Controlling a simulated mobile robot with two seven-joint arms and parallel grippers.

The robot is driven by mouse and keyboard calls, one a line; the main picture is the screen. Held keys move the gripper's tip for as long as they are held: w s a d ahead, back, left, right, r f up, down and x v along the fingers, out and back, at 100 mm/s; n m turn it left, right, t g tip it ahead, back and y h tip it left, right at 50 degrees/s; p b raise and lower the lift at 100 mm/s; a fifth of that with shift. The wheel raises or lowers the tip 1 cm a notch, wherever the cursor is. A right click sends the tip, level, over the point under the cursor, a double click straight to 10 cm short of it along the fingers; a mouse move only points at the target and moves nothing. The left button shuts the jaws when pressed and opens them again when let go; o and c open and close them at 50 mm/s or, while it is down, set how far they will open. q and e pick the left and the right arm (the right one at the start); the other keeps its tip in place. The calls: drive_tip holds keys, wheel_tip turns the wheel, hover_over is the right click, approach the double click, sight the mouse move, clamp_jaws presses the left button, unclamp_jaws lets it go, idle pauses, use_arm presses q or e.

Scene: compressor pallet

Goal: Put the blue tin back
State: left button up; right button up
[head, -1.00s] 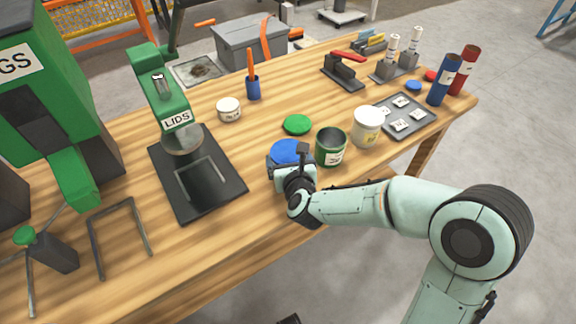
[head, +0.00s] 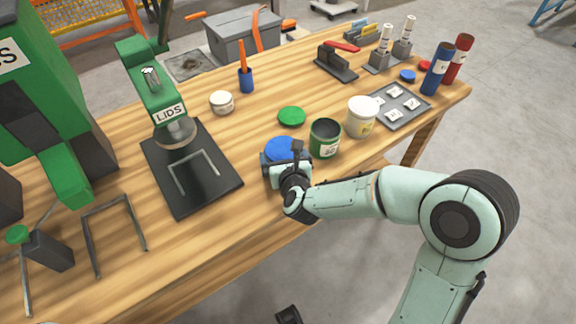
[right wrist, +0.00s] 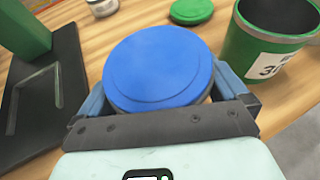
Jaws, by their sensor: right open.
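The blue tin (head: 283,147) stands near the front edge of the wooden bench, its round blue top partly hidden by my right gripper in the head view. In the right wrist view the blue top (right wrist: 158,68) fills the space between the two fingers. My right gripper (right wrist: 167,92) is open, with one finger on each side of the tin. I cannot tell whether the fingers touch it. My left gripper is not in view.
An open green tin (head: 325,139) stands just right of the blue tin, with a white tin (head: 362,117) beyond it. A green lid (head: 292,116) lies behind. The green lid press (head: 180,165) with its black base is left. A grey tray (head: 397,106) lies farther right.

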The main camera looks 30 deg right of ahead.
drive_tip(key=b+v, duration=0.1)
drive_tip(key=v, duration=1.1)
